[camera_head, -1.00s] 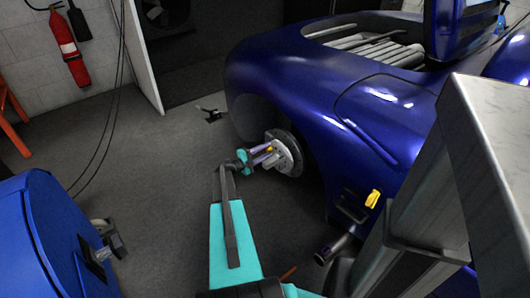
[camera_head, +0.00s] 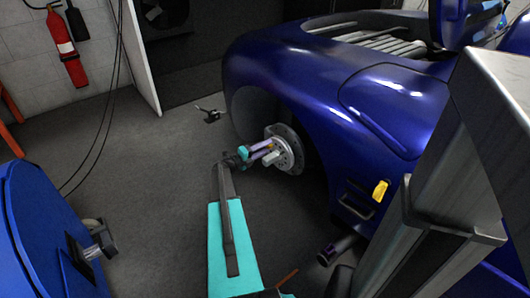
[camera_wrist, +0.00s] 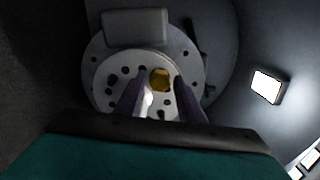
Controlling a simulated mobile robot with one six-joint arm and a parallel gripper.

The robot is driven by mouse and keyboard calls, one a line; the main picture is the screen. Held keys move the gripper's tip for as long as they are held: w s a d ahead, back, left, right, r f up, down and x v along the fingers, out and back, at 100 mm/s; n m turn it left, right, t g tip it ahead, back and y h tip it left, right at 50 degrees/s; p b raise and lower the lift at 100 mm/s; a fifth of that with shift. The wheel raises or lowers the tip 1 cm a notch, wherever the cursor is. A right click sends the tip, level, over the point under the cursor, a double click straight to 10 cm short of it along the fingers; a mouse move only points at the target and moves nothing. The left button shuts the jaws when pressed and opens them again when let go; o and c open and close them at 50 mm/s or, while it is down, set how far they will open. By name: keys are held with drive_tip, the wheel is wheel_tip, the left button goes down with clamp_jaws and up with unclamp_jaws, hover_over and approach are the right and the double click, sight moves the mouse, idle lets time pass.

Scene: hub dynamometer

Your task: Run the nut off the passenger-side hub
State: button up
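The hub (camera_head: 287,138) is a bare grey disc on the near side of the dark blue car. It also shows in the wrist view (camera_wrist: 105,65), face on, with a ring of dark holes. A gold nut (camera_wrist: 160,79) sits on the hub face, slightly right of the hub's middle. My gripper (camera_wrist: 159,82) is open, its two purple fingers pointing at the hub. The fingertips appear on either side of the nut, with gaps between. I cannot tell how deep they reach. In the head view, my gripper (camera_head: 264,152) is close in front of the hub.
A blue rounded machine (camera_head: 35,235) stands at lower left. A small dark stand (camera_head: 209,115) is on the floor behind the hub. A yellow piece (camera_head: 380,191) and a pipe (camera_head: 338,250) are on the car's side. Open floor (camera_head: 150,170) lies left of my arm.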

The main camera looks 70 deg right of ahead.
drive_tip(key=shift+a+f+m+b, duration=0.15)
drive_tip(key=shift+m+b, duration=1.3)
drive_tip(key=shift+b, duration=0.9)
drive_tip(key=shift+d+f+m+b, duration=0.1)
drive_tip(key=shift+m+b, duration=1.35)
drive_tip(key=shift+b, duration=0.9)
drive_tip(key=m+b, duration=0.6)
drive_tip(key=b, duration=0.4)
drive_tip(key=shift+s+r+m+b, duration=0.15)
drive_tip(key=shift+m+b, duration=0.35)
drive_tip(key=shift+m, duration=3)
drive_tip(key=shift+a, duration=0.1)
clamp_jaws()
